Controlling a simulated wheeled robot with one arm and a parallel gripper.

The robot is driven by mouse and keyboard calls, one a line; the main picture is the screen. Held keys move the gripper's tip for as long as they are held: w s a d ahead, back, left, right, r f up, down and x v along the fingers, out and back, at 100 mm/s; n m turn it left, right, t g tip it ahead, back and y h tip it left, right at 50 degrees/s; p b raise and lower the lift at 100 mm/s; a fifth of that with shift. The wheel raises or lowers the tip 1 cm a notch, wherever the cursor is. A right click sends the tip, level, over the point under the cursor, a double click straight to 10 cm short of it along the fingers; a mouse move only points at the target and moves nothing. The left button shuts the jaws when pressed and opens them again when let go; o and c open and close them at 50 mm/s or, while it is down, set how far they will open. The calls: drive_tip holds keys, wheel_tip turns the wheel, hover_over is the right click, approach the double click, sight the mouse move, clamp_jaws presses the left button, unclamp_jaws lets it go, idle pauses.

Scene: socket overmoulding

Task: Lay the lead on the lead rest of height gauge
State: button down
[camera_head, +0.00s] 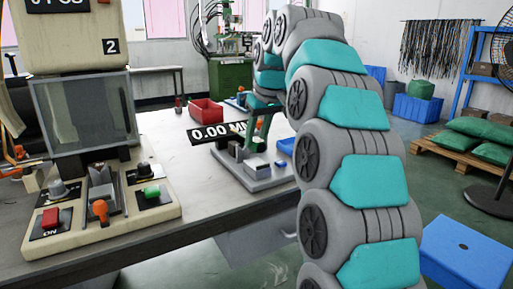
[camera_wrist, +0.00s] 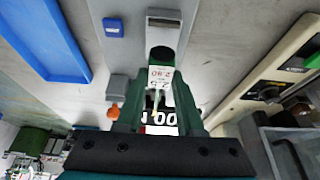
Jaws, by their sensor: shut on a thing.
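The height gauge shows in the head view with its black display (camera_head: 216,132) reading 0.00 and a grey base plate (camera_head: 262,184) on the table. My gripper (camera_wrist: 160,88) has its dark green fingers converging in the wrist view, shut on the lead. A pale, thin piece of the lead (camera_wrist: 155,100) shows between the fingers, by a white label (camera_wrist: 160,77) with printed numbers. A dark green round part (camera_wrist: 161,54) lies just beyond the fingertips. I cannot tell whether the lead touches the lead rest.
A moulding machine (camera_head: 80,70) with buttons stands at the left of the table. A red bin (camera_head: 205,112) is behind the gauge. In the wrist view a blue tray (camera_wrist: 48,35), a small blue block (camera_wrist: 113,27) and a grey block (camera_wrist: 118,87) lie left of my gripper.

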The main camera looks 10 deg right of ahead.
sight(257, 149)
drive_tip(key=shift+f, duration=1.75)
drive_tip(key=shift+f, duration=0.2)
drive_tip(key=c, duration=0.5)
unclamp_jaws()
drive_tip(key=shift+c, duration=0.2)
drive_tip(key=shift+r, duration=0.1)
drive_tip(key=p+v, duration=0.2)
drive_tip(key=v, duration=1)
drive_tip(key=shift+r, duration=0.2)
drive_tip(key=shift+f, duration=0.1)
drive_tip(key=s+f+m+g, duration=0.1)
drive_tip(key=s+f+g, duration=0.2)
drive_tip(key=s+f, duration=1.3)
drive_tip(key=s+a+f+m+g+h, duration=0.1)
drive_tip(key=s+f+m+g, duration=0.1)
drive_tip(key=s+f, duration=1.4)
drive_tip(key=s+g, duration=0.1)
drive_tip(key=s, duration=0.6)
drive_tip(key=shift+s+a+m, duration=0.15)
drive_tip(key=shift+a+m, duration=0.05)
drive_tip(key=shift+m, duration=0.1)
